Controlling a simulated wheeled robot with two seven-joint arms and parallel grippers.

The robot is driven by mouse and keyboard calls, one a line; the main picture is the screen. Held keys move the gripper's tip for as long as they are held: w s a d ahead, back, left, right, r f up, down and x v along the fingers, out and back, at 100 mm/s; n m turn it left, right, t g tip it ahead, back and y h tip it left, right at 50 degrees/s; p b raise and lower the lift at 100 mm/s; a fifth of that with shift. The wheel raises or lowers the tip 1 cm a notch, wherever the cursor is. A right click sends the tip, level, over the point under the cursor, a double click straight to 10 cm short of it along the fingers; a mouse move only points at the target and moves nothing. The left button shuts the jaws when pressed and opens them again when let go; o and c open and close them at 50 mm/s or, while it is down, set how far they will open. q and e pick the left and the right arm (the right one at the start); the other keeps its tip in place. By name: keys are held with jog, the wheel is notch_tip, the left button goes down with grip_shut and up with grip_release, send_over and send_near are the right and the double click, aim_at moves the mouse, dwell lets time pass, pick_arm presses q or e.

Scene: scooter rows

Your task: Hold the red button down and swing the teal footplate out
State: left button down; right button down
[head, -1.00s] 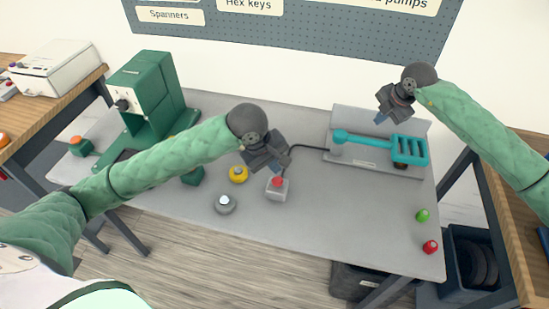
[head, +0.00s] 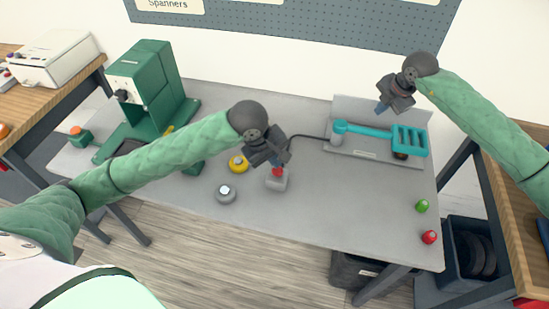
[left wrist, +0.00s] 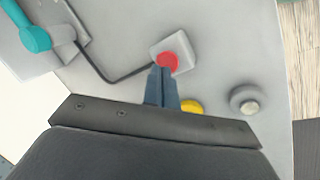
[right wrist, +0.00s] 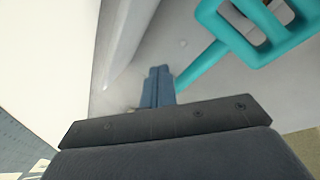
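The red button (head: 278,171) sits on a small grey box (head: 277,184) on the grey table; a dark cable runs from it to the footplate fixture. My left gripper (head: 281,163) is shut and points down at the button. In the left wrist view its fingertips (left wrist: 162,68) are at the edge of the red button (left wrist: 168,61); I cannot tell if they touch it. The teal footplate (head: 409,141) is a slotted plate on a teal arm, on a grey bracket (head: 375,155). My right gripper (head: 381,110) is shut and empty, above and behind the teal arm (right wrist: 202,63).
A yellow button (head: 238,163) and a grey button (head: 226,193) stand left of the red one. Green (head: 422,206) and red (head: 429,237) knobs lie at the right front. A green machine (head: 148,85) stands at the left. The table's middle front is clear.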

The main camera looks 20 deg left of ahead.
aim_at(278, 171)
pick_arm(q)
jog(key=shift+f, duration=1.35)
pick_arm(e)
jog(key=shift+f, duration=0.2)
jog(key=shift+f, duration=2.8)
jog(key=shift+s, duration=0.1)
